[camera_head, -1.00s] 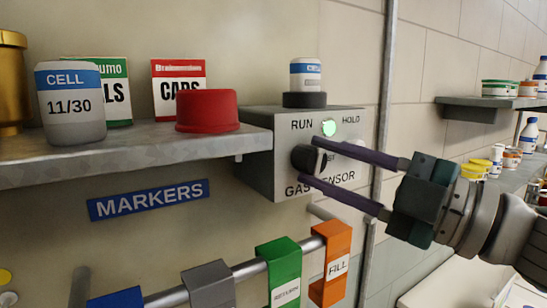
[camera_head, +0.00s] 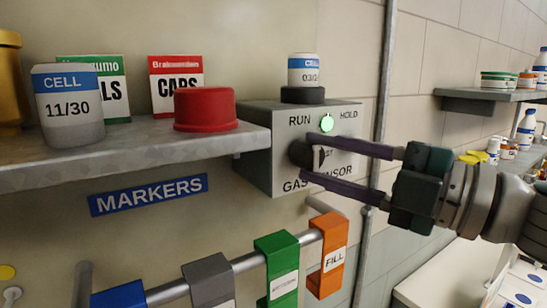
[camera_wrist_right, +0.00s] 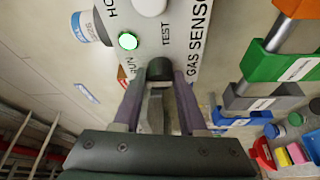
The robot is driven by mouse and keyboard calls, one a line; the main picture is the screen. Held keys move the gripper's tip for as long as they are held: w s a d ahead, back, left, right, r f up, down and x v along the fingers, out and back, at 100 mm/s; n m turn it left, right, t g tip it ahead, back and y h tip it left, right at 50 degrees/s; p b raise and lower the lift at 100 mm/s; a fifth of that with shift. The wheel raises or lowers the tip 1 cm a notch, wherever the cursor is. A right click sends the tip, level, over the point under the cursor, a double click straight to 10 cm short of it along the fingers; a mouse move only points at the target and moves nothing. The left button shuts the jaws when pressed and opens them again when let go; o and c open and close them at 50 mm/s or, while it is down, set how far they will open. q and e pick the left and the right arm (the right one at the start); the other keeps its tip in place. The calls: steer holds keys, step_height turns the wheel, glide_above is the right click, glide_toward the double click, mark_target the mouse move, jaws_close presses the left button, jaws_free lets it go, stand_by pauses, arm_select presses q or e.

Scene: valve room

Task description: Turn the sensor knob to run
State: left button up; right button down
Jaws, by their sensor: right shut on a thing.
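The gas sensor (camera_head: 258,165) is a grey box on the wall with RUN, HOLD and TEST printed on its face and a lit green light (camera_head: 327,123). Its black round knob (camera_head: 301,153) sits on the face, below RUN. My right gripper (camera_head: 306,158) comes in from the right, its two purple fingers shut on the knob, one above and one below. In the right wrist view the dark knob (camera_wrist_right: 159,68) shows between the fingertips (camera_wrist_right: 158,82). The fingers partly cover the knob and the TEST label, so its exact pointing is unclear. My left gripper is out of view.
A cell jar (camera_head: 304,72) stands in a black ring on the sensor. The left shelf (camera_head: 130,155) holds another cell jar (camera_head: 68,105), cartons and a red cap (camera_head: 206,109). Below, a rail carries coloured tags, including an orange FILL tag (camera_head: 333,250). A vertical pipe (camera_head: 383,120) runs right of the sensor.

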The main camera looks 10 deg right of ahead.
steer(key=shift+c, duration=2.2)
jaws_free()
steer(key=b+v, duration=0.6)
steer(key=v, duration=0.3)
steer(key=shift+s+d, duration=0.3)
